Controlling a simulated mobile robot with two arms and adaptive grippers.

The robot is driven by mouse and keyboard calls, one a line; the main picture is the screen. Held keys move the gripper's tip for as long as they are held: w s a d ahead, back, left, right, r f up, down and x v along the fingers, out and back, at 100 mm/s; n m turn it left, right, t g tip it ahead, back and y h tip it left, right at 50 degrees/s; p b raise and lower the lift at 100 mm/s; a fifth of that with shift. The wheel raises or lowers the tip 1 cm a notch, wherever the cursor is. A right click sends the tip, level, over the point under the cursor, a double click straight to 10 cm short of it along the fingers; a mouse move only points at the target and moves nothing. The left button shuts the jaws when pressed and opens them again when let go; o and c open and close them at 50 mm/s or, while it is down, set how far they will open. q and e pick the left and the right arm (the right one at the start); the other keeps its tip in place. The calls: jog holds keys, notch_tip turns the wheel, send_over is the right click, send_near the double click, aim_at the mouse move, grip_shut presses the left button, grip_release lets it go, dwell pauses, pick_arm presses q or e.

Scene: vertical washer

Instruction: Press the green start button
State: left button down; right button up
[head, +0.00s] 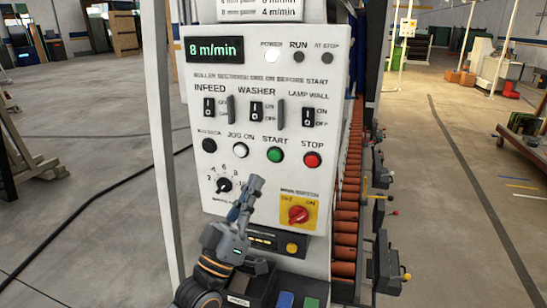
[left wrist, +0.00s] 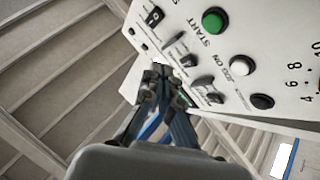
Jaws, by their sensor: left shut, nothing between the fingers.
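The green start button (head: 275,155) is on the white control panel (head: 325,90), under the label START, between the white jog button (head: 242,150) and the red stop button (head: 312,160). The green button also shows in the left wrist view (left wrist: 213,21), near the top. My left gripper (head: 255,183) is shut and empty, its tips pointing up, a little below and left of the green button in the head view. In the left wrist view the closed fingertips (left wrist: 162,75) are apart from the green button. My right gripper is not in view.
The panel also has several black switches (head: 256,108), a speed dial (head: 224,185) and a red rotary switch (head: 298,214) on a yellow plate. A display (head: 214,50) reads 8 m/min. Orange rollers (head: 347,200) with levers stand to the right. The floor at left is mostly open.

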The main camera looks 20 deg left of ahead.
aim_at(276, 151)
pick_arm(q)
jog(key=shift+w+d+b, duration=0.2)
jog(key=shift+w+b, duration=1.35)
jog(key=shift+w, duration=2.75)
jog(key=shift+w, duration=0.15)
jog(key=shift+w, duration=0.3)
jog(key=shift+w+b, duration=0.45)
jog(key=shift+w, duration=0.05)
jog(key=shift+s+p, duration=0.5)
jog(key=shift+s, duration=0.45)
